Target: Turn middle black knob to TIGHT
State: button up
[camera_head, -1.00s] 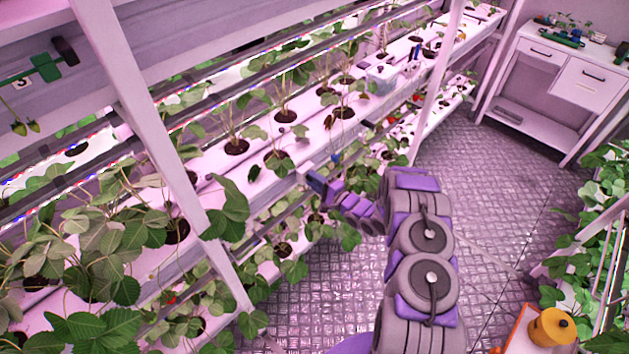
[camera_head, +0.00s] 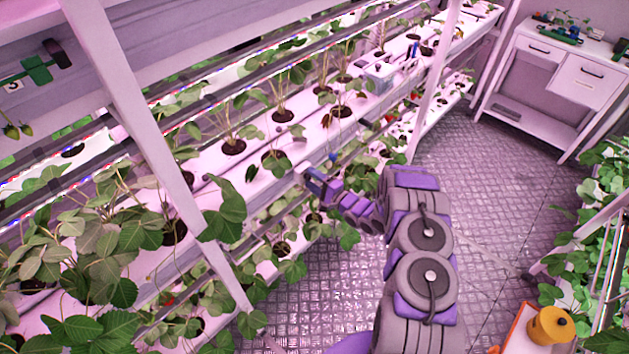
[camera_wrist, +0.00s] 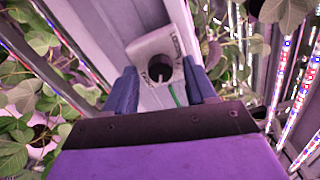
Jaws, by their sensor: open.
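A black knob (camera_wrist: 160,68) with a pale mark on its face sits on a whitish plate (camera_wrist: 146,46) in the wrist view. In the head view my gripper (camera_head: 313,184) is at the side of the long planted rack, and the knob cannot be made out there.
The white planting rack (camera_head: 205,165) with strawberry plants runs along the left. A white post (camera_head: 150,120) stands in front of it. Leaves (camera_wrist: 35,85) crowd the left of the wrist view. A white cabinet (camera_head: 590,85) is at the back right. The metal floor (camera_head: 480,190) is clear.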

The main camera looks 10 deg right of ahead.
jog(key=v, duration=1.7)
jog(key=shift+d, duration=0.15)
